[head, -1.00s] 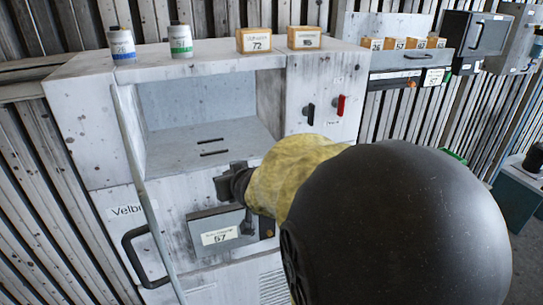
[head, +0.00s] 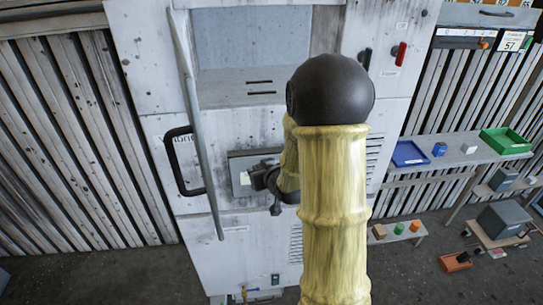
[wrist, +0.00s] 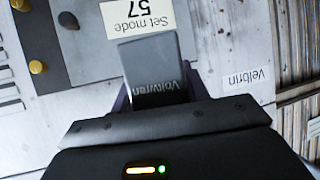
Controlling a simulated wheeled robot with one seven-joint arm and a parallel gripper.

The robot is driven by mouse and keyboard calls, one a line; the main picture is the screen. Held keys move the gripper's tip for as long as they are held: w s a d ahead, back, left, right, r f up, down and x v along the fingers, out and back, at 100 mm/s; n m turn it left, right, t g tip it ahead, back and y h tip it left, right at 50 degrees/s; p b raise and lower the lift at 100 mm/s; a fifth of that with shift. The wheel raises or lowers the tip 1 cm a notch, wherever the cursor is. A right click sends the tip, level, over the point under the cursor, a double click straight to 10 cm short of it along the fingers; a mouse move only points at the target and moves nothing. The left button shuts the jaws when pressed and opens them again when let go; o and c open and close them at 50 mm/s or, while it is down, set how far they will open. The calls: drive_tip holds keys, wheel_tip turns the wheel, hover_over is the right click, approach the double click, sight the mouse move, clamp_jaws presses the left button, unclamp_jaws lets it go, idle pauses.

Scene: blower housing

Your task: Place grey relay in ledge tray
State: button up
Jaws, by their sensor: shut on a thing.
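My gripper (wrist: 154,95) is shut on a grey block lettered "Voltwren", the grey relay (wrist: 153,65), which sits between its two fingers in the wrist view. In the head view my gripper (head: 262,178) is in front of the cabinet's face, beside the grey mode panel (head: 240,163); the relay is hidden there. A blue tray (head: 398,161) and a green tray (head: 505,149) stand on a ledge (head: 448,146) to the right, well away from my gripper. I cannot tell which is the ledge tray.
The cabinet has a black door handle (head: 171,160) and an open niche above my gripper. A blue cube (head: 439,149) and a pale cube (head: 469,149) sit between the trays. A lower shelf (head: 398,237) holds small coloured pieces.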

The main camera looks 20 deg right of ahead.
wheel_tip(320, 180, down, 28)
drive_tip(key=s+a+b, duration=0.1)
drive_tip(key=a+b, duration=0.1)
drive_tip(key=b, duration=0.4)
drive_tip(key=shift+s+r, duration=0.15)
drive_tip(key=shift+s, duration=0.15)
